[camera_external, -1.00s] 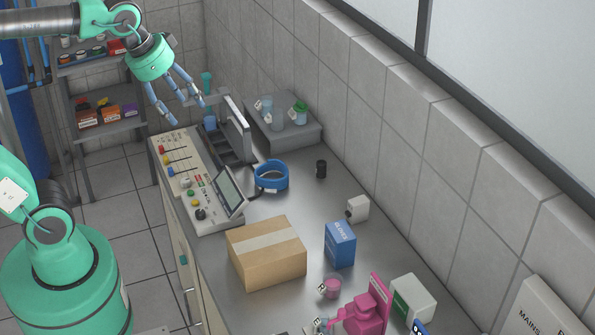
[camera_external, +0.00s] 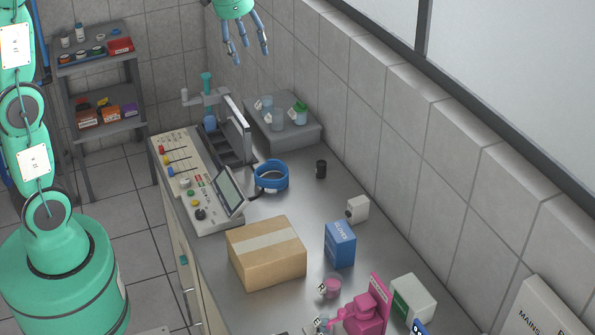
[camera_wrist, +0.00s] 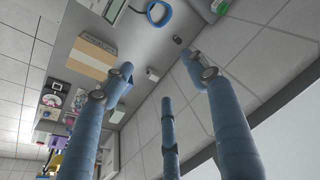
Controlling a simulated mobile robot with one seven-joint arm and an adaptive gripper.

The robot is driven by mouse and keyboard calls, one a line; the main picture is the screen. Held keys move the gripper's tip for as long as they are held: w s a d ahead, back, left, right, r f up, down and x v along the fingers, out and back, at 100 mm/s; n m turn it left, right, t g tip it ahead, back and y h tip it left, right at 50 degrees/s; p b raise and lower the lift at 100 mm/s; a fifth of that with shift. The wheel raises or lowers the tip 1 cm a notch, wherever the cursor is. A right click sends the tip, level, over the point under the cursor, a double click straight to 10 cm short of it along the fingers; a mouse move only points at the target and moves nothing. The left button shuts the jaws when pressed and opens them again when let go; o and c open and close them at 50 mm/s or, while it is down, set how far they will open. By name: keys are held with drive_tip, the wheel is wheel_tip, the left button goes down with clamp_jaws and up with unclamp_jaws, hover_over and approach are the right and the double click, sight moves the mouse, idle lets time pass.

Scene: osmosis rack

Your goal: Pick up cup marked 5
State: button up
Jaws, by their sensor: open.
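Two clear cups with small white tags, one (camera_external: 267,102) behind the other (camera_external: 276,121), stand on a grey raised platform (camera_external: 308,136) at the back of the counter. A green-lidded container (camera_external: 300,115), also tagged, stands to their right. A tagged pink cup (camera_external: 331,288) is at the front of the counter. The tag numbers are too small to read, so I cannot tell which cup is marked 5. My gripper (camera_external: 246,52) is open and empty, high above and behind the platform. Its spread blue fingers also show in the wrist view (camera_wrist: 160,78).
A blue ring (camera_external: 271,177), a black cylinder (camera_external: 321,169) and a small white box (camera_external: 358,208) stand on the counter. A cardboard box (camera_external: 266,252), a blue gloves box (camera_external: 340,244) and pink equipment (camera_external: 362,316) fill the front. A console (camera_external: 187,180) lines the left; the tiled wall bounds the right.

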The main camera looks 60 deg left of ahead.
drive_tip(key=w+a+f+p, duration=0.2)
drive_tip(key=w+a+f, duration=0.1)
drive_tip(key=w+a, duration=0.55)
drive_tip(key=m+g+p, duration=0.3)
drive_tip(key=p, duration=0.2)
hover_over(265, 97)
drive_tip(key=d, duration=0.2)
wheel_tip(265, 97, down, 24)
drive_tip(key=shift+s+a+r+h, duration=0.1)
drive_tip(key=shift+s+r+h, duration=0.05)
drive_tip(key=shift+s+h, duration=0.25)
wheel_tip(265, 97, down, 9)
drive_tip(key=shift+r+p, duration=0.2)
drive_tip(key=shift+p, duration=0.25)
drive_tip(key=shift+f, duration=0.1)
drive_tip(key=shift+n, duration=0.3)
drive_tip(key=shift+f+p, duration=0.45)
drive_tip(key=shift+f, duration=2.05)
